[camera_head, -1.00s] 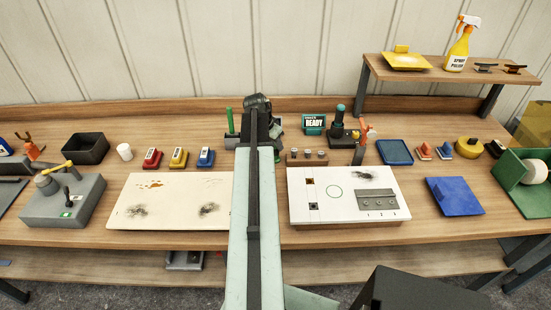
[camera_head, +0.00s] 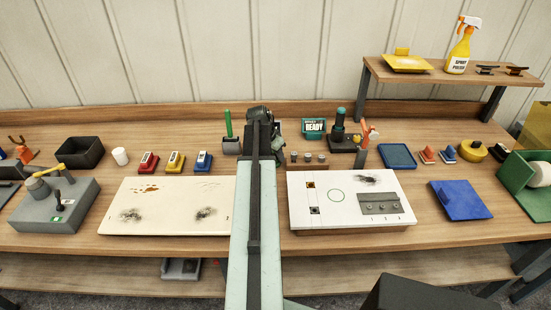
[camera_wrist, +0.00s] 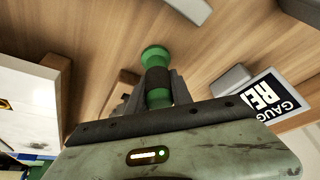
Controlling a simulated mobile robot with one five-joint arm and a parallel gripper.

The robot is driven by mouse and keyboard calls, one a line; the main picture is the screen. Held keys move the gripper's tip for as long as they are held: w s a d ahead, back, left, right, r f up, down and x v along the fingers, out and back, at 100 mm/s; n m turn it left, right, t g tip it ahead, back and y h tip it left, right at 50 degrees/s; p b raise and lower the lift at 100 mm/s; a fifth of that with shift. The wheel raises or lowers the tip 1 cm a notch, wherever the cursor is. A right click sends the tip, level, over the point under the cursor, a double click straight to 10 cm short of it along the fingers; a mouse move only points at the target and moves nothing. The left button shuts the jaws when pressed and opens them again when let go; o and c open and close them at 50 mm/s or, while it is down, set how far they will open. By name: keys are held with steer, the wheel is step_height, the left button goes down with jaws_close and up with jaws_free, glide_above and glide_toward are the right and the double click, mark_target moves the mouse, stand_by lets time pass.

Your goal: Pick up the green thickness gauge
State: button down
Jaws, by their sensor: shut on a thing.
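The green thickness gauge (camera_wrist: 155,56) shows in the wrist view as a round green piece with a dark band around its middle. My gripper (camera_wrist: 150,91) is shut on it, with its dark fingers on both sides of the body. In the head view my gripper (camera_head: 261,122) is at the back of the bench, left of the teal sign. My arm hides its fingertips and most or all of the gauge there. I cannot tell the gap between the gauge and the bench.
A green rod in a grey holder (camera_head: 231,146) stands left. A socket block (camera_head: 306,160) and dark teal-topped device (camera_head: 340,132) are right. White panels lie in front.

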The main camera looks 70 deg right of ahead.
step_height(320, 180, up, 10)
steer(key=p, duration=1)
steer(key=shift+r, duration=0.1)
